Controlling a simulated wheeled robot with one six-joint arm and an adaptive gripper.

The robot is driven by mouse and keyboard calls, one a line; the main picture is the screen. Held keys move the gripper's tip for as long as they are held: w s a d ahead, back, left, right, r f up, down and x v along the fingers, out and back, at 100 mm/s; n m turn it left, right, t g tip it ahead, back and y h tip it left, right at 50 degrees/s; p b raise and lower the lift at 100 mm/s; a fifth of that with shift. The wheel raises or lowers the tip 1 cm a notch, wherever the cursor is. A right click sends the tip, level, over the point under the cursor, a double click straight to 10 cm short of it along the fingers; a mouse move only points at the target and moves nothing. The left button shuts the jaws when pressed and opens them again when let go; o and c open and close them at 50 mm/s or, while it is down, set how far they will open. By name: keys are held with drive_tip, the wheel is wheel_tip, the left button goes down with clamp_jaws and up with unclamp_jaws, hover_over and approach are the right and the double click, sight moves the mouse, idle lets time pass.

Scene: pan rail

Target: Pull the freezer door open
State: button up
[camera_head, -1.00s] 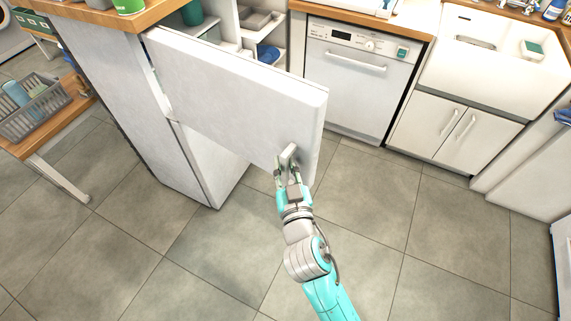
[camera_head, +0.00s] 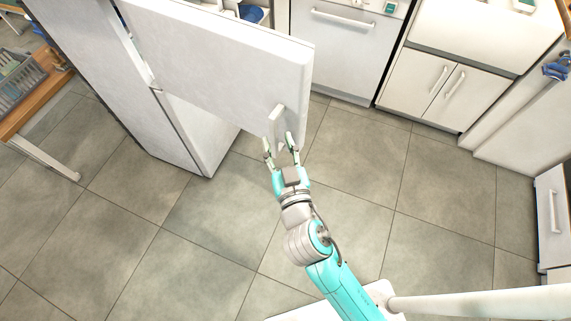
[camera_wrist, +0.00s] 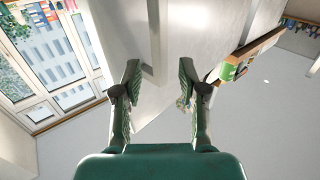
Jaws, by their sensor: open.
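The white freezer door (camera_head: 220,62) is the upper door of a tall white fridge-freezer (camera_head: 95,68) and stands swung wide open. Its upright handle (camera_head: 276,118) is near the door's free edge. My gripper (camera_head: 280,143) is open, with its fingertips close below the handle. In the wrist view the two fingers are spread apart, and the handle (camera_wrist: 147,71) shows near the left fingertip. The fingers are not closed on it. The lower door (camera_head: 185,130) is shut.
A dishwasher (camera_head: 342,45) and a white sink cabinet (camera_head: 447,88) stand behind at the right. A wooden table (camera_head: 40,103) with a grey basket (camera_head: 20,80) is at the left. The tiled floor (camera_head: 340,190) around my arm is clear.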

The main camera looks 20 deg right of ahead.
drive_tip(key=s, duration=0.7)
drive_tip(key=shift+a, duration=0.1)
idle(0.4)
drive_tip(key=s+d+f+n+g+y, duration=0.25)
drive_tip(key=s+d+f, duration=0.25)
drive_tip(key=s+f, duration=0.6)
drive_tip(key=s+d+r+m+h, duration=0.1)
drive_tip(key=s+d+r, duration=0.1)
drive_tip(key=s, duration=0.5)
drive_tip(key=s+d+r+m+h, duration=0.1)
drive_tip(key=s+d+r, duration=0.1)
drive_tip(key=s, duration=0.6)
drive_tip(key=shift+s+d+r+g, duration=0.2)
drive_tip(key=shift+r+g, duration=0.15)
drive_tip(key=shift+r, duration=0.3)
